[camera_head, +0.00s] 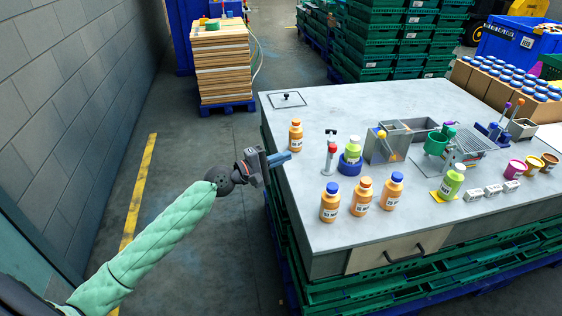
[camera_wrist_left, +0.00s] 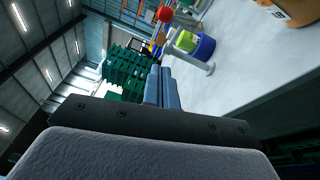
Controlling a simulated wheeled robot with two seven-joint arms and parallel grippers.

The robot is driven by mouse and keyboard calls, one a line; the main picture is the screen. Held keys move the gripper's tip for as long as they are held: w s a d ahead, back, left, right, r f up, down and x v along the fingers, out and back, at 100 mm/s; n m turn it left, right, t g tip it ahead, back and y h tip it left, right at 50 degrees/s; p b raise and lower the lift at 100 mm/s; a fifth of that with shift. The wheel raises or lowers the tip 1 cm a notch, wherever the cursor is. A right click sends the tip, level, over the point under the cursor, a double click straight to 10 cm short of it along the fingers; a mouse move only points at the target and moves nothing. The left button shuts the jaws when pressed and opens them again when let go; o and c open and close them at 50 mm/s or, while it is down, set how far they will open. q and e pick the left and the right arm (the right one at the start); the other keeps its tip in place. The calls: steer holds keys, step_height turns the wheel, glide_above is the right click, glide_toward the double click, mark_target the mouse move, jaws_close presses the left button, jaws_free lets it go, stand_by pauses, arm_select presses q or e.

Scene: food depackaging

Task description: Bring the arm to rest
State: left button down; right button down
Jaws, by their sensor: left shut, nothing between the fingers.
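My left arm, in a pale green quilted sleeve, comes in from the lower left in the head view. My left gripper (camera_head: 279,158) is shut and empty, its blue-grey fingers at the left edge of the worktable (camera_head: 240,0). The fingers also show pressed together in the left wrist view (camera_wrist_left: 162,88). An orange bottle (camera_head: 295,136) stands on the table just beyond the fingertips, apart from them. My right gripper is not in view.
Several orange bottles (camera_head: 362,197) stand near the table's front. A green bottle (camera_head: 353,150) sits in a blue ring holder. Metal bins (camera_head: 407,126) stand mid-table. Stacked green crates (camera_head: 388,40) rise behind. The floor left of the table is clear up to the grey wall (camera_head: 75,90).

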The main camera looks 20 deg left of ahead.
arm_select(q)
steer(key=shift+s+a+f, duration=0.1)
steer(key=shift+a, duration=0.2)
